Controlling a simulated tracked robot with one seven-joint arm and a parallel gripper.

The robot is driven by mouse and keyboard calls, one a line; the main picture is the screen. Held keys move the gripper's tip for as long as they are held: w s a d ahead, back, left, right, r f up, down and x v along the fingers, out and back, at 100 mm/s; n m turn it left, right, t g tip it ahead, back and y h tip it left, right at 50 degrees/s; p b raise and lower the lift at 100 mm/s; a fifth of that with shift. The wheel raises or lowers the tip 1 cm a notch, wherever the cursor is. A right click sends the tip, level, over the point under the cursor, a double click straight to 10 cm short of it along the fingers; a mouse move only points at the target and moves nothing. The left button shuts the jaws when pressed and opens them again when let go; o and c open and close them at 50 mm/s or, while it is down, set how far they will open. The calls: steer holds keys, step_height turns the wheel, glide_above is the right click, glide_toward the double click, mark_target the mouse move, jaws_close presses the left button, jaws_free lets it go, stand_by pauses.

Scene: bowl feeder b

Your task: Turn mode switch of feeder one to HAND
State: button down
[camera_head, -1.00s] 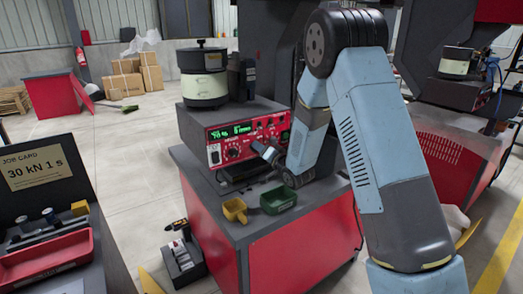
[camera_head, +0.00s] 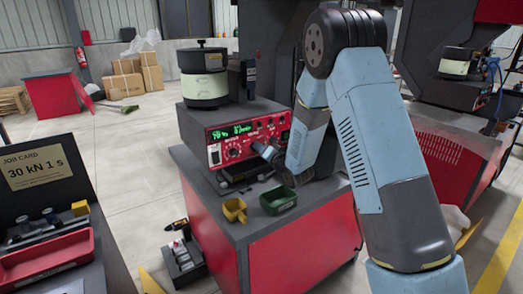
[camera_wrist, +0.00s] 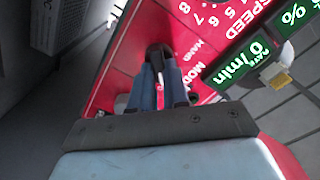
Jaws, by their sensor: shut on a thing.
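Feeder one's control box has a red front panel (camera_head: 214,157) with green lit displays, on a grey and red bench. In the wrist view, the black mode switch knob (camera_wrist: 158,52) sits on the red panel (camera_wrist: 118,50), beside the lettering MODE and HAND. My gripper (camera_wrist: 160,76), with blue fingers, is shut on this knob. A white pointer mark shows on the knob between the fingers; which setting it points to I cannot tell. In the head view my gripper (camera_head: 262,149) reaches the panel's lower right, and my arm hides part of it.
A feeder bowl (camera_head: 204,88) stands on top of the box. A yellow bin (camera_head: 234,210) and a green bin (camera_head: 278,200) sit on the bench front. A job card stand (camera_head: 45,168) with a red tray (camera_head: 50,257) is at left. Another feeder stands at right.

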steer(key=shift+d+f+n, duration=0.1)
steer(key=shift+d+n, duration=0.05)
steer(key=shift+n, duration=0.15)
steer(key=shift+s+a+f+n, duration=0.1)
steer(key=shift+a+n, duration=0.05)
steer(key=shift+n, duration=2.7)
steer(key=shift+s+a+n, duration=0.1)
steer(key=shift+s+n, duration=0.05)
steer(key=shift+n, duration=2.75)
steer(key=shift+s+a+f+n, duration=0.1)
steer(key=shift+a+n, duration=0.05)
steer(key=shift+n, duration=2.7)
steer(key=c, duration=1.1)
jaws_free()
steer(key=shift+a+r, duration=0.1)
steer(key=shift+r, duration=0.1)
steer(key=v, duration=1.3)
steer(key=shift+s+d, duration=0.2)
steer(key=shift+d, duration=0.05)
